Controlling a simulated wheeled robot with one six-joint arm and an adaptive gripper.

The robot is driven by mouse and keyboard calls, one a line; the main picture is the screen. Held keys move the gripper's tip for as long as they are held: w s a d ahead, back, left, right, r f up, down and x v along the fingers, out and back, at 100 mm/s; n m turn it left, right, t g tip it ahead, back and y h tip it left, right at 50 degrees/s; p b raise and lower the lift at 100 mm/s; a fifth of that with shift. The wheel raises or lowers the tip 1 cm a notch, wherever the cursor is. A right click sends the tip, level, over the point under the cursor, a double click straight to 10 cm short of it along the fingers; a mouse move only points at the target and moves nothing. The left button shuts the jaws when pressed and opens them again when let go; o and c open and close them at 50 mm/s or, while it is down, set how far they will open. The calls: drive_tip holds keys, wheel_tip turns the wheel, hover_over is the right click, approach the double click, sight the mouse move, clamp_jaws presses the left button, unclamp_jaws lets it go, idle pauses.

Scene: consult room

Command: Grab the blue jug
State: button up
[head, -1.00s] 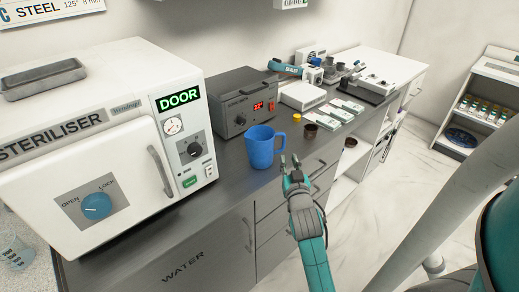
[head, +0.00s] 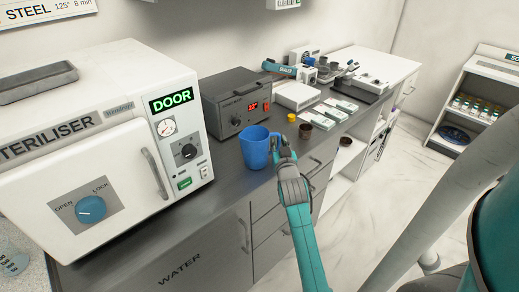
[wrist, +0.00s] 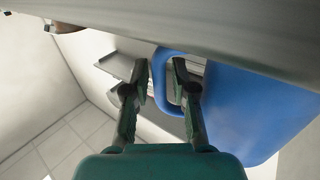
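The blue jug (head: 257,149) stands upright on the dark grey counter near its front edge, with its handle toward my gripper. My gripper (head: 279,146) is at the handle, on the jug's right side, and covers part of it in the head view. In the wrist view, the jug (wrist: 240,105) fills the right side. My gripper's fingers (wrist: 160,76) are apart there, one on each side of the handle's upright bar. The right finger is by the opening between handle and body. A narrow gap shows at the left finger, so the grip looks open.
The white steriliser (head: 95,140) stands left of the jug. A grey box with a red display (head: 236,103) is behind it. A yellow cap (head: 292,117) and brown cups (head: 305,132) are to the right. Drawers (head: 268,222) lie below the counter edge.

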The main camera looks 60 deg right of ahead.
clamp_jaws()
drive_tip(key=shift+r, duration=0.2)
idle(0.3)
